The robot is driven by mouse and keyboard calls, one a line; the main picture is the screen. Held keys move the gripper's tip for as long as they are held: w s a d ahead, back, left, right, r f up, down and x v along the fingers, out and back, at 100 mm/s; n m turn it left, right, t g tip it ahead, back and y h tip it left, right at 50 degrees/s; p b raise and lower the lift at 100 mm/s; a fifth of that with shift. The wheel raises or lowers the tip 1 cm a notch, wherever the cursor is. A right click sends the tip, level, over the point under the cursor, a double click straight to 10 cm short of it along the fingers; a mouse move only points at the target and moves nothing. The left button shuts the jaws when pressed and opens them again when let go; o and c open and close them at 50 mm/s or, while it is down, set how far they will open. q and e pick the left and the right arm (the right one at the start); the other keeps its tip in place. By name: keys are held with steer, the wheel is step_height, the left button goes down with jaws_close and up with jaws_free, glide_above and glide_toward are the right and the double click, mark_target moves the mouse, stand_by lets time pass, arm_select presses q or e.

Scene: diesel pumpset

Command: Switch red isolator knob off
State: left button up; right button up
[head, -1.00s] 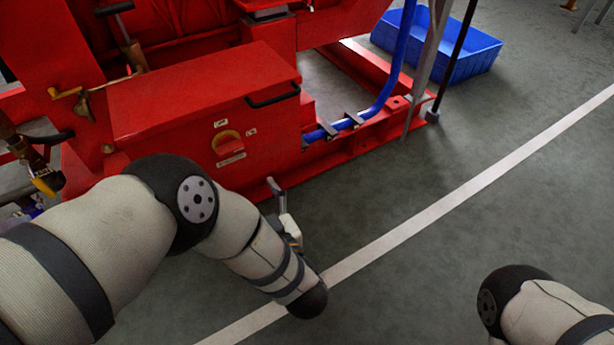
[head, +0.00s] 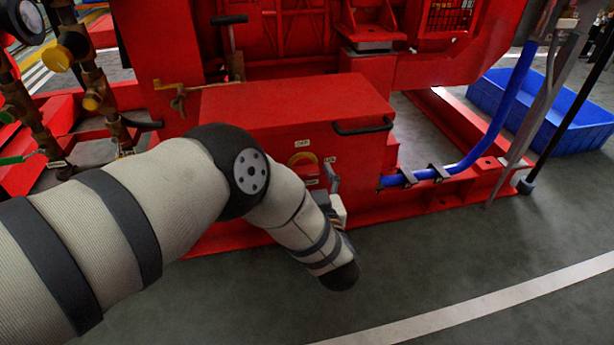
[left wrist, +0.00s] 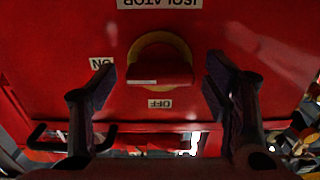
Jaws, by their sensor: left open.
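The red isolator knob on its yellow ring (left wrist: 158,68) is central in the left wrist view, which shows the panel upside down. Its grip bar lies crosswise, with a white mark on the left half, the side of the ON label (left wrist: 101,64). The OFF label (left wrist: 160,103) is below it in that view. The knob also shows in the head view (head: 302,159), its lower part hard to see behind my arm. My left gripper (left wrist: 159,75) is open, with a finger on each side of the knob and visible gaps. In the head view the gripper (head: 331,184) is partly hidden by my wrist.
The knob is on the front of a red box (head: 290,105) with a black handle (head: 363,127). A blue hose (head: 480,140) and a blue crate (head: 545,110) are to the right. Brass valves and pipes (head: 95,100) stand at left. The floor in front is clear.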

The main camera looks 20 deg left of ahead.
arm_select(q)
steer(key=c, duration=1.2)
steer(key=shift+o, duration=0.2)
steer(key=shift+n, duration=0.3)
arm_select(e)
steer(key=shift+r, duration=0.15)
arm_select(q)
steer(key=n+p, duration=0.1)
steer(key=n, duration=0.1)
steer(key=shift+n+p, duration=0.4)
steer(key=n+p, duration=0.1)
steer(key=n, duration=0.3)
steer(key=shift+n, duration=0.3)
steer(key=n+p, duration=0.1)
steer(key=n, duration=0.3)
steer(key=shift+n, duration=0.3)
steer(key=n+p, duration=0.1)
steer(key=n, duration=0.3)
steer(key=shift+d+f+n, duration=0.1)
steer(key=shift+n, duration=0.2)
arm_select(e)
steer(key=r, duration=0.3)
steer(key=shift+w+d+t, duration=0.1)
steer(key=shift+w+t, duration=0.2)
steer(key=shift+w, duration=0.05)
